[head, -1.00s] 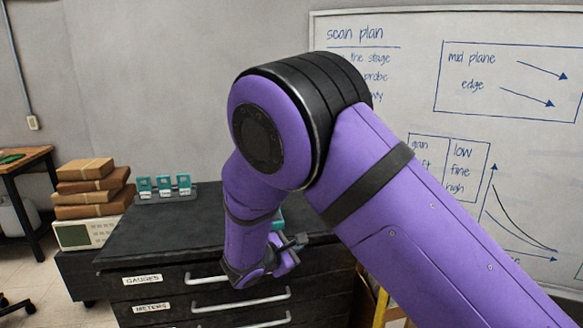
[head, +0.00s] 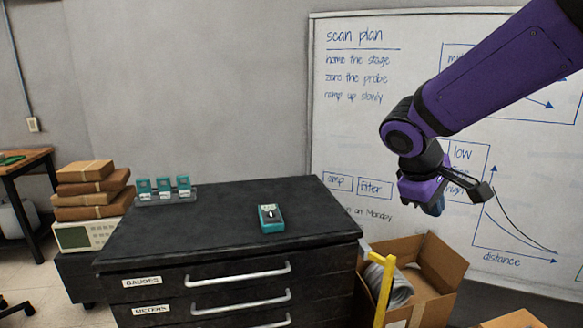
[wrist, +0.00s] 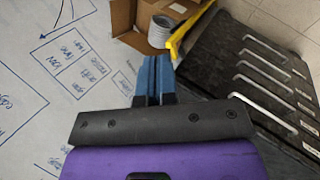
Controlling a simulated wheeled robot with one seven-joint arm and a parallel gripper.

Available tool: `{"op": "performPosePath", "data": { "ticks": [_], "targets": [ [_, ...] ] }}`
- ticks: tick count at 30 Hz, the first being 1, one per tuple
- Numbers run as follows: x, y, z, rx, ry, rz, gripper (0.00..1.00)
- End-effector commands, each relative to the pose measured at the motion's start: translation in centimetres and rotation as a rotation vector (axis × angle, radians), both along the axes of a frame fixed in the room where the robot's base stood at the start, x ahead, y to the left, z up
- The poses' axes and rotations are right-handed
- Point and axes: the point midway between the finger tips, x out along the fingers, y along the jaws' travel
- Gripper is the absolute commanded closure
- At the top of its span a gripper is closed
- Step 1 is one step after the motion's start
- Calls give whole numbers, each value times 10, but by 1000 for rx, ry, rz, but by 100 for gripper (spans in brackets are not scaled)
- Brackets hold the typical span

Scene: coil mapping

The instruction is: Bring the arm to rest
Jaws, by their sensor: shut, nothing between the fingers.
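My gripper (head: 437,207) hangs at the right of the head view, in front of the whiteboard and above an open cardboard box. It is empty. In the wrist view its two blue fingers (wrist: 153,78) are together with nothing between them. My purple arm reaches in from the upper right corner of the head view. A teal handheld meter (head: 271,218) lies on the black cabinet top (head: 220,215), well to the left of my gripper and apart from it.
The cardboard box (head: 440,262) holds a grey coil (head: 388,283); a yellow post (head: 384,290) stands before it. Several small teal devices (head: 164,186) sit in a rack at the cabinet's back left. Brown parcels (head: 92,190) are stacked further left. The whiteboard (head: 400,55) stands behind my arm.

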Motion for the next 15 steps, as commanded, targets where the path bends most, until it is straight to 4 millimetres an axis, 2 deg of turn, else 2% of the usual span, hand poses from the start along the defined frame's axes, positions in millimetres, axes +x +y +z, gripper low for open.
{"op": "performPosePath", "data": {
  "ticks": [1,6,15],
  "targets": [
    [-13,-9,9,45,-21,-39,100],
    [-54,-28,28,190,-79,-158,100],
    [-126,-45,51,432,-217,-343,100]
  ]
}}
